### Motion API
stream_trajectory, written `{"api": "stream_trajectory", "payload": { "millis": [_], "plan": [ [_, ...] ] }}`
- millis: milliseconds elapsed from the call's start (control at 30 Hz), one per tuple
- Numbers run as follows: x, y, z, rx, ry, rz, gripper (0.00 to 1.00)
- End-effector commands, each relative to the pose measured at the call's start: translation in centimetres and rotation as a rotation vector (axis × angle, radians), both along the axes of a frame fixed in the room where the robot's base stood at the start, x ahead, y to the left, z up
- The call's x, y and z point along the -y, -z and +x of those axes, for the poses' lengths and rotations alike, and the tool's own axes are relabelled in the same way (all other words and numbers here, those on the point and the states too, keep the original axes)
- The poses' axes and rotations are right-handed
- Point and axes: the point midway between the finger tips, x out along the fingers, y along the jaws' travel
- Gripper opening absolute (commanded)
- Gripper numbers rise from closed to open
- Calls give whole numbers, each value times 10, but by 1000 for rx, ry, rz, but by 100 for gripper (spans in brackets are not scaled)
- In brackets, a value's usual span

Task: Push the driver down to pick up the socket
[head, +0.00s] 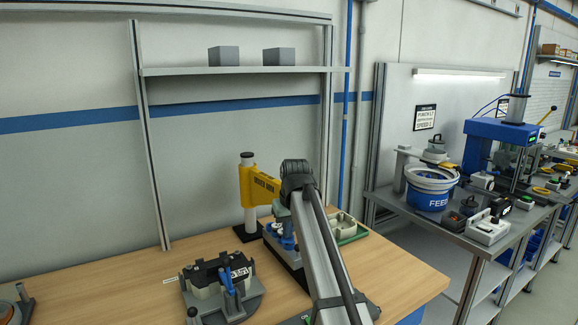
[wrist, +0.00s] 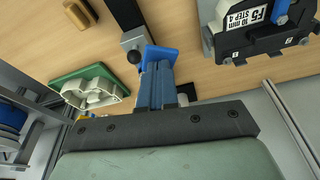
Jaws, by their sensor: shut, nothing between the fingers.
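The yellow driver arm (head: 262,188), lettered on its side, is mounted on a white post with a black base at the back of the wooden bench. My gripper (head: 287,238) is in front of it and lower, partly hidden by my arm. In the wrist view my gripper (wrist: 158,68) has its bluish fingers together and empty, their tips close to a blue part (wrist: 160,52); I cannot tell whether they touch. A black and grey holder with a "10 mm STEP 4" label (wrist: 262,32) stands to the right. I cannot make out a socket.
A green tray with a pale moulded part (head: 347,231) is at the right; it also shows in the wrist view (wrist: 90,92). A dark holder on a grey base (head: 222,285) is at the front left. Bare wood (head: 120,285) lies left of it.

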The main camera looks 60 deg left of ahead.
Motion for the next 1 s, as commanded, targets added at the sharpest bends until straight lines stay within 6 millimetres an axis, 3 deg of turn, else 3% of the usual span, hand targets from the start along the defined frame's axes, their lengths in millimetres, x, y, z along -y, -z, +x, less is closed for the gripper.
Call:
{"api": "stream_trajectory", "payload": {
  "millis": [1000],
  "plan": [
    [0, 29, 0, 0, 0, -2, 0]
  ]
}}
